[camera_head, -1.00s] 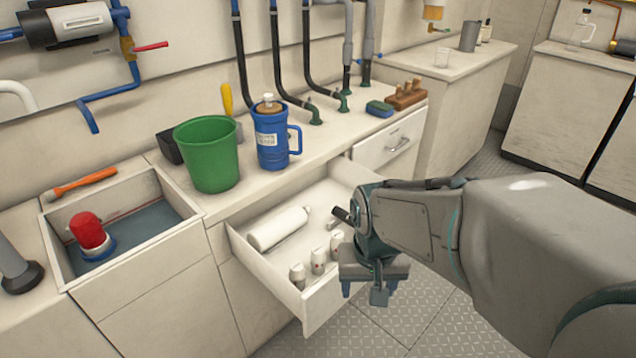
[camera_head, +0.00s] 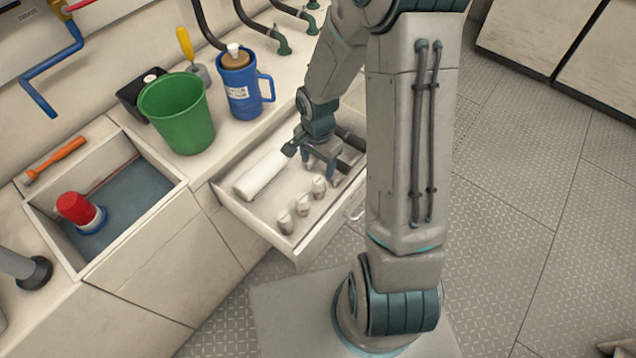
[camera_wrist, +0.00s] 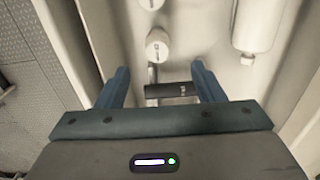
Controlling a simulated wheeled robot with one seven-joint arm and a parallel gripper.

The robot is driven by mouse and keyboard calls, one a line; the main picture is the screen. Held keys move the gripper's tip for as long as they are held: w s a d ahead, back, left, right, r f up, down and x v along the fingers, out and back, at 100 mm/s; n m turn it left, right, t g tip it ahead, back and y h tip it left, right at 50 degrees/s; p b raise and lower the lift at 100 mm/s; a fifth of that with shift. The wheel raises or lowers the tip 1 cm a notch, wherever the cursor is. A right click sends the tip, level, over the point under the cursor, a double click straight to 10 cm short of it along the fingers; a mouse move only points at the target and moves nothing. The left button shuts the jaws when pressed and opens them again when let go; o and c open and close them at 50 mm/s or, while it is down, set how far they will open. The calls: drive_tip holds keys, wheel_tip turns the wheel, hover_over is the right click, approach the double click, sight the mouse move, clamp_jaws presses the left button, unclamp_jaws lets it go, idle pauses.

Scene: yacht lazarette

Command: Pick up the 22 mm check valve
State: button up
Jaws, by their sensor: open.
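The open drawer (camera_head: 262,232) holds several items. In the wrist view a short dark cylinder (camera_wrist: 170,91) with a small pale marking lies between the fingers of my gripper (camera_wrist: 161,78); it may be the 22 mm check valve, but the marking is too small to read. My gripper (camera_head: 322,174) is open and low inside the drawer, fingers pointing down. I cannot tell whether the fingers touch the cylinder. Small white capped pieces (camera_head: 302,204) stand in a row near the drawer front; two show in the wrist view (camera_wrist: 158,46), just beyond the dark cylinder.
A long white bottle (camera_head: 262,174) lies along the drawer's left side. A green bucket (camera_head: 178,115) and a blue jug (camera_head: 240,88) stand on the counter behind. A sink basin (camera_head: 132,196) with a red-topped item (camera_head: 76,207) is at left.

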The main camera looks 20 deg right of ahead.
sight(319, 180)
wheel_tip(319, 180, down, 10)
drive_tip(key=shift+s+d+f+b, duration=0.1)
drive_tip(key=shift+s+b, duration=0.05)
drive_tip(key=shift+b, duration=0.35)
drive_tip(key=c, duration=1.1)
